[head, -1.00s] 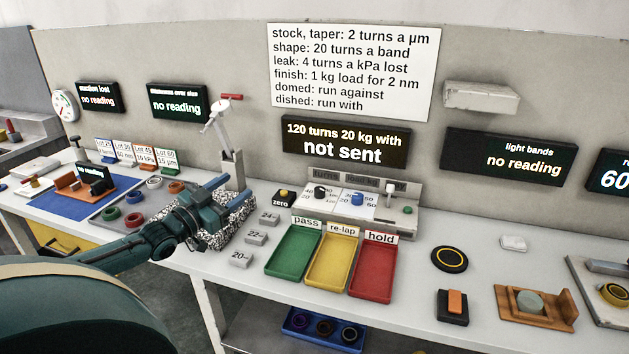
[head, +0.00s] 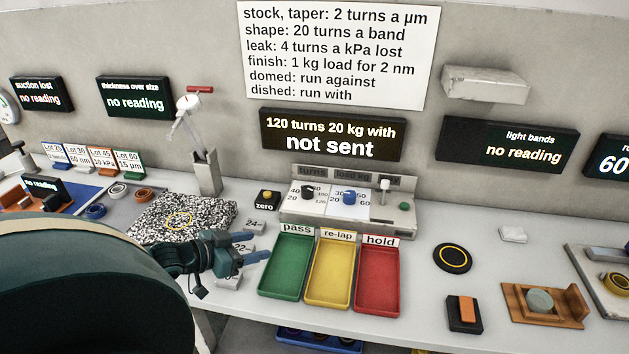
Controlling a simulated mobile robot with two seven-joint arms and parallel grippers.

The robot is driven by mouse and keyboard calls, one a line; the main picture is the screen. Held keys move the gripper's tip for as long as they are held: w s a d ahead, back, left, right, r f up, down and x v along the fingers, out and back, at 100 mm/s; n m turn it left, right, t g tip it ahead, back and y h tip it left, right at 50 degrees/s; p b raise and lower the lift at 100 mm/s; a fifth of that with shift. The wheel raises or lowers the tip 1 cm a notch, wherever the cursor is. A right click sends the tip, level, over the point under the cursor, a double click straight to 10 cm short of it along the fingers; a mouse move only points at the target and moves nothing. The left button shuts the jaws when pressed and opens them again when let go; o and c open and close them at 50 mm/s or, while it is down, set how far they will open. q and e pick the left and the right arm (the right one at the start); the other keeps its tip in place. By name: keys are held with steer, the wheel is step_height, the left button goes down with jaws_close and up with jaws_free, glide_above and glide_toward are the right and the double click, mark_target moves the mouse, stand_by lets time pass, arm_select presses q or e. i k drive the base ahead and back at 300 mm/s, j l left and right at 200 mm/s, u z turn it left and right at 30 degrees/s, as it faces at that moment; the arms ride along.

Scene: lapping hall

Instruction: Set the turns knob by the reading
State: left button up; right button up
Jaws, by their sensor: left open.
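The turns knob (head: 308,192) is black and sits on the left dial of the grey control panel (head: 335,218) at the back of the bench. A blue load knob (head: 349,197) is to its right, with a small lever (head: 384,187) further right. The display (head: 333,135) above reads "120 turns 20 kg with, not sent". My left gripper (head: 252,246) is open and empty, left of the green pass tray and in front of the panel, apart from the knob. My right gripper does not show.
Green (head: 265,291), yellow (head: 316,294) and red (head: 363,304) trays stand before the panel. A speckled plate (head: 150,225) lies further left. A rules sign (head: 335,50) hangs on the wall. The bench between red tray and black disc (head: 452,258) is clear.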

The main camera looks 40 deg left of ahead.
mark_target(308, 191)
steer(key=i+j+z, duration=0.1)
steer(key=j+z, duration=0.15)
steer(key=j, duration=0.35)
steer(key=j+z, duration=0.2)
steer(key=j, duration=0.45)
steer(key=i, duration=0.05)
